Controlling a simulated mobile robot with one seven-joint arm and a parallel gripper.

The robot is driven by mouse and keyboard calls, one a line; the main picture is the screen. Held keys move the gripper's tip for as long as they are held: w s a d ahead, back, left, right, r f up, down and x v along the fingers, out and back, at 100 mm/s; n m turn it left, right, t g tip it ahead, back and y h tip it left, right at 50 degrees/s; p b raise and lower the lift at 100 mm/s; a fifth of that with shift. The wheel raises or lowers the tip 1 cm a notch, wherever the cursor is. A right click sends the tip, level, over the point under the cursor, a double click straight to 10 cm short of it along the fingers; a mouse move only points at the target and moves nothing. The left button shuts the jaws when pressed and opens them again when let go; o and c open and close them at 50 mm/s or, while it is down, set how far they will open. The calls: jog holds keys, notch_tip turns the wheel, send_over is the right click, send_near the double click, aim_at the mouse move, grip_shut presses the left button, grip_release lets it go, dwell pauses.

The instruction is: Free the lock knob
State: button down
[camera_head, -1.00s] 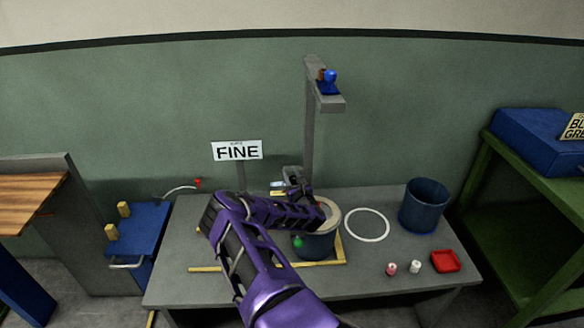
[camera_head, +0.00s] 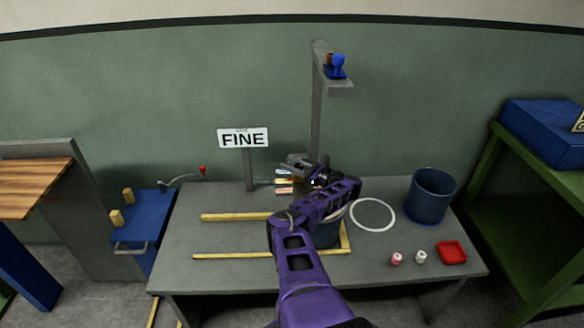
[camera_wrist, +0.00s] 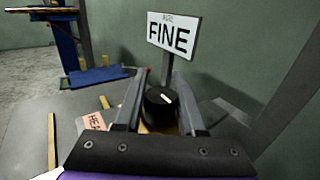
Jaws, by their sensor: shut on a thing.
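A black lock knob (camera_wrist: 161,103) with a white mark on its top sits between my gripper's two fingers in the wrist view. My gripper (camera_wrist: 160,108) is shut on the knob, one finger against each side. In the head view my gripper (camera_head: 300,178) is at the back of the grey table, below and right of the FINE sign, and the knob is too small and covered there to make out. A dark blue pot (camera_head: 328,234) stands in front, partly hidden by my arm.
The FINE sign (camera_head: 242,138) stands on a post close to my gripper. Yellow rails (camera_head: 232,256) lie on the table (camera_head: 215,285). A white ring (camera_head: 373,214), a blue bucket (camera_head: 433,195), a red tray (camera_head: 452,252) and two small spools are to the right. A tall grey post (camera_head: 317,120) rises behind.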

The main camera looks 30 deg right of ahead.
jog(key=shift+a+n+y, duration=0.15)
jog(key=shift+n+y, duration=0.15)
jog(key=shift+y, duration=0.1)
jog(key=c, duration=0.5)
grip_release()
notch_tip(320, 180, up, 10)
jog(key=p, duration=0.1)
dwell(0.5)
